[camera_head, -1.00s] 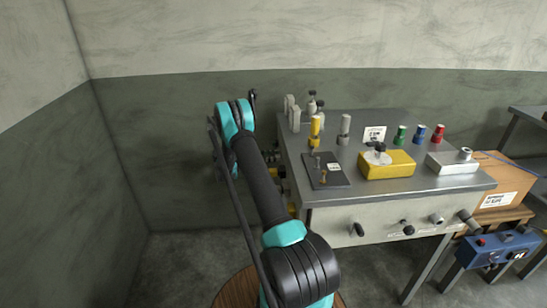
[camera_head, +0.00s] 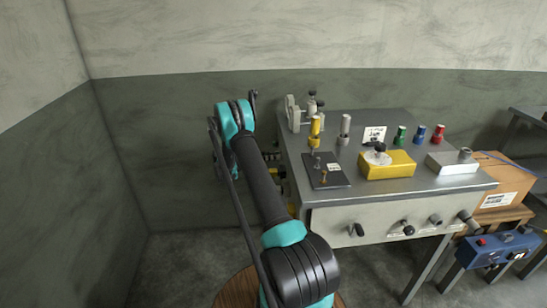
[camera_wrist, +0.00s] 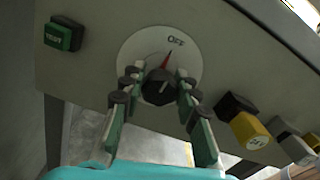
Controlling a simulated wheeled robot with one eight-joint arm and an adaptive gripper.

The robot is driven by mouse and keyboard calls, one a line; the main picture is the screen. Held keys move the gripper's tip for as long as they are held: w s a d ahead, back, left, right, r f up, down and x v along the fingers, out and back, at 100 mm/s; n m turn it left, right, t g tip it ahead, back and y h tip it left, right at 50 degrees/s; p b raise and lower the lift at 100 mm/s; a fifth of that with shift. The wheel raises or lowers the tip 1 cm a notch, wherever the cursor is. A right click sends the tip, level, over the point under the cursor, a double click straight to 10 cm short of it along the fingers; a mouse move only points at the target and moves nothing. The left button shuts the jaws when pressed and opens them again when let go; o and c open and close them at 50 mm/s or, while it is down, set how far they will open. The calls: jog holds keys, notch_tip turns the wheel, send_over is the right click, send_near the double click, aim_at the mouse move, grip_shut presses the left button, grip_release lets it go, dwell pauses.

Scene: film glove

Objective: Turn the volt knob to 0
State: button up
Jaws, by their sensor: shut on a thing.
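In the wrist view, a black round knob (camera_wrist: 158,90) sits on a pale round dial (camera_wrist: 134,48) marked OFF at its upper right. A red pointer above the knob points up and slightly right, towards the OFF lettering. No volt label or 0 is legible. My gripper (camera_wrist: 159,75) is shut on the knob, with one fingertip on each side of it. The fingers cover parts of the dial's lower rim. In the head view my arm reaches to the left side of the metal bench (camera_head: 455,188), and its gripper and this knob cannot be made out there.
A green TEST button (camera_wrist: 62,36) is left of the dial; a black-and-yellow part (camera_wrist: 243,122) is at its lower right. A yellow box (camera_head: 386,168) and a dark plate (camera_head: 338,181) stand on the bench. Open floor lies left of the bench.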

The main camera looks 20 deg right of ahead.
jog(key=shift+a, duration=0.1)
jog(key=o, duration=1.2)
jog(key=shift+v, duration=3.7)
jog(key=shift+w, duration=0.1)
